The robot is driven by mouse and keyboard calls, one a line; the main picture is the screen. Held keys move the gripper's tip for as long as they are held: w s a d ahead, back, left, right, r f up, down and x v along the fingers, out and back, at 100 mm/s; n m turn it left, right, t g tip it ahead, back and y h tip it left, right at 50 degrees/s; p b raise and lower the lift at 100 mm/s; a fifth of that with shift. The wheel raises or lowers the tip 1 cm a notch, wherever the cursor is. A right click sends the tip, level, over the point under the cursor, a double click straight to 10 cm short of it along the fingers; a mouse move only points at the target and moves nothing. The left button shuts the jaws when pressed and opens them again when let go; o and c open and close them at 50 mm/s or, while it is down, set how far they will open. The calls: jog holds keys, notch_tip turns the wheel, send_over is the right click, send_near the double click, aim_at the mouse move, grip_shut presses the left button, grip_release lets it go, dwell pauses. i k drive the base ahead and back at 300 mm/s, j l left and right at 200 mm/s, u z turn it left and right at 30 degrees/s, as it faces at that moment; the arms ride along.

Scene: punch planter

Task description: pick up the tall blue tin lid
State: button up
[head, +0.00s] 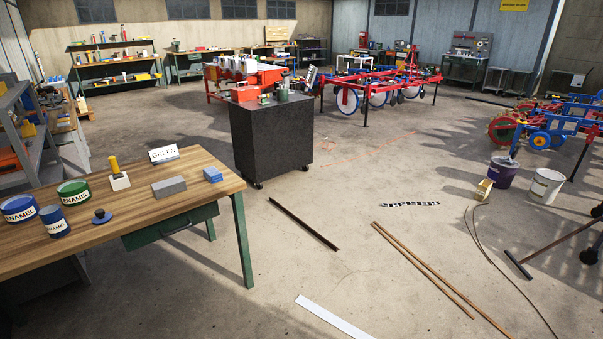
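A tall, narrow blue tin (54,224) marked ENAMEL stands upright near the left end of the wooden bench. A flat blue disc-shaped lid (103,222) with a black knob lies on the bench just to its right, apart from it. I cannot tell from this view whether the tall tin's top is open or covered. A wide blue tin (19,210) and a wide green tin (73,194), both marked ENAMEL, stand behind and beside the tall tin. My gripper is not in view.
The bench (130,225) also holds a yellow-handled tool on a white block (119,181), a lettered card (163,154), a grey block (169,187) and a blue block (213,174). A dark wheeled cabinet (271,138) stands behind. Strips and rods lie on the floor.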

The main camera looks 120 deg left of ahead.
aim_at(100, 217)
jog(key=u, duration=5.35)
